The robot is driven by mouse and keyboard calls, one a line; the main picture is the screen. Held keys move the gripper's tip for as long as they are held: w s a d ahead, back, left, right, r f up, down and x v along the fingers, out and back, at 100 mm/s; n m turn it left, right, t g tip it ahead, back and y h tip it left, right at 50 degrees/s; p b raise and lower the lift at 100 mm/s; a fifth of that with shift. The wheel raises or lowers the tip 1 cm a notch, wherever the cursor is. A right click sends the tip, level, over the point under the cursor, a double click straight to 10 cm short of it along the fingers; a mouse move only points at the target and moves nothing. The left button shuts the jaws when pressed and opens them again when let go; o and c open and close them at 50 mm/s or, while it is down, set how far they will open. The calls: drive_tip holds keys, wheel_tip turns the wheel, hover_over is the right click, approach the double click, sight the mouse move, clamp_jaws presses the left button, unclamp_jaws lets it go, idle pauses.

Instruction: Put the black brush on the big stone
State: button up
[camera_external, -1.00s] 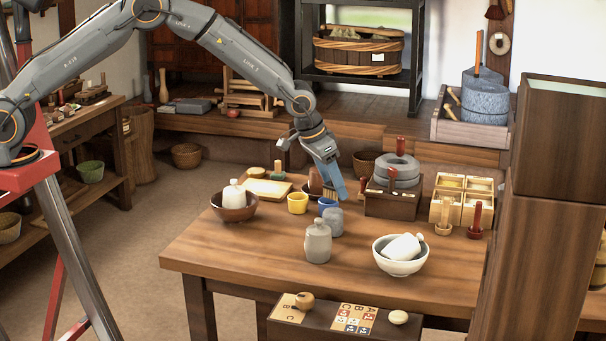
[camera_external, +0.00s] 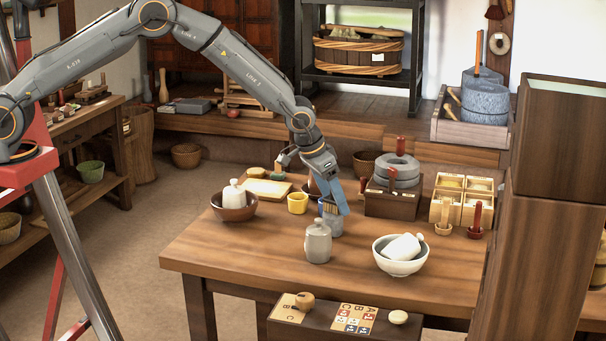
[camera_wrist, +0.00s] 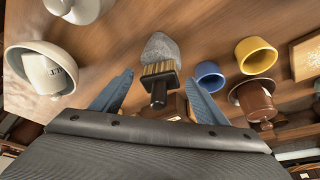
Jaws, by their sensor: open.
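The black brush (camera_wrist: 159,80) shows in the wrist view, with its dark handle towards me and its tan bristles against the grey stone (camera_wrist: 160,48). In the external view the bristles (camera_external: 331,209) sit at the top of the stone (camera_external: 334,227), and the handle is hidden by my gripper. The brush appears upright, bristles down. My gripper (camera_wrist: 158,96) is open, with a blue finger on each side of the handle and a gap to each. In the external view my gripper (camera_external: 335,198) is over the stone.
A grey lidded jar (camera_external: 318,243) stands close in front of the stone. A blue cup (camera_wrist: 209,75) and a yellow cup (camera_wrist: 256,55) are beside it. A white bowl (camera_external: 399,266) and a brown bowl (camera_external: 234,213) stand farther off. The table's front left is clear.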

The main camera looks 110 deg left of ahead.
drive_tip(key=shift+r, duration=0.45)
drive_tip(key=b+v, duration=0.2)
drive_tip(key=v, duration=0.9)
drive_tip(key=shift+r, duration=0.25)
drive_tip(key=s+d+r+m+h, duration=0.15)
drive_tip(key=s+d, duration=0.25)
drive_tip(key=d, duration=0.7)
drive_tip(key=s+d+m, duration=0.2)
drive_tip(key=s+d, duration=0.2)
drive_tip(key=d, duration=0.7)
drive_tip(key=s+d+f+m+g, duration=0.1)
drive_tip(key=s+d+m, duration=0.1)
drive_tip(key=s+d, duration=0.6)
drive_tip(key=s+d+f+m+g+h, duration=0.1)
drive_tip(key=s+d+m, duration=0.1)
drive_tip(key=s+d, duration=0.7)
drive_tip(key=s, duration=0.5)
drive_tip(key=shift+s+d+f+m+g, duration=0.35)
drive_tip(key=shift+g, duration=0.05)
drive_tip(key=shift+h, duration=0.25)
